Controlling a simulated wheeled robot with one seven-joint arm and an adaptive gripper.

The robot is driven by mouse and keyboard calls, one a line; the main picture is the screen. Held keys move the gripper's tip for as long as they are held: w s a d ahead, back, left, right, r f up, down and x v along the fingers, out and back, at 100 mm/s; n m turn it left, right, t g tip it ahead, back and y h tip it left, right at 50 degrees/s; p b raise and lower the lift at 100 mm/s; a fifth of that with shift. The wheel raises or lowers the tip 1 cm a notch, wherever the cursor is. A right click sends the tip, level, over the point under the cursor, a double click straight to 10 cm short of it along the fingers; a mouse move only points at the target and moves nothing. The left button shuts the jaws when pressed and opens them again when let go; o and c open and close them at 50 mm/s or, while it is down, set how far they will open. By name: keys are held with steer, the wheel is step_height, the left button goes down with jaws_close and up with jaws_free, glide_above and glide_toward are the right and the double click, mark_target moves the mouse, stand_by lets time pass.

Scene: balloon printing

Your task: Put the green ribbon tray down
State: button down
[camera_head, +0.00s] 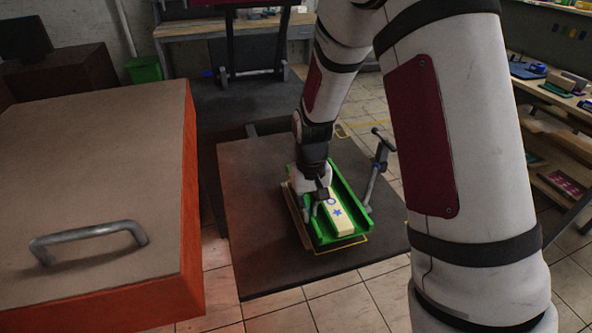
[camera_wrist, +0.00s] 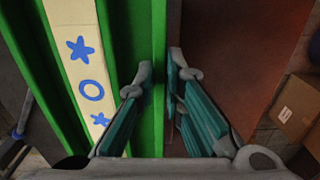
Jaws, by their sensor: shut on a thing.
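The green ribbon tray (camera_head: 348,196) is a long green channel with raised side walls, over the dark flat platform (camera_head: 262,262) in the head view. A cream strip (camera_head: 340,216) with blue star and ring prints lies in it. The green tray (camera_wrist: 128,40) and cream strip (camera_wrist: 75,18) also fill the left of the wrist view. My gripper (camera_wrist: 160,78) is shut on the tray's side wall, one teal-padded finger on each side. In the head view my gripper (camera_head: 315,205) is at the tray's left side. I cannot tell whether the tray touches the platform.
A yellow outline (camera_head: 345,246) shows on the platform around the tray's near end. A dark clamp-like stand (camera_head: 376,170) rises just right of the tray. A large orange-sided box with a handle (camera_head: 90,232) is at left. Shelves with small items (camera_head: 555,95) stand at right.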

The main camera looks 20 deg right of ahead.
steer(key=s+p, duration=0.7)
steer(key=s, duration=0.7)
steer(key=w, duration=0.5)
steer(key=w+f, duration=0.1)
steer(key=w, duration=0.9)
steer(key=shift+f, duration=0.35)
steer(key=shift+w+f+p, duration=0.15)
steer(key=shift+f+p, duration=0.05)
steer(key=shift+f, duration=0.7)
steer(key=shift+w+f+p, duration=0.1)
steer(key=shift+f+p, duration=0.05)
steer(key=shift+f, duration=0.7)
steer(key=c, duration=2.1)
jaws_free()
steer(key=shift+f, duration=0.15)
steer(key=o, duration=0.4)
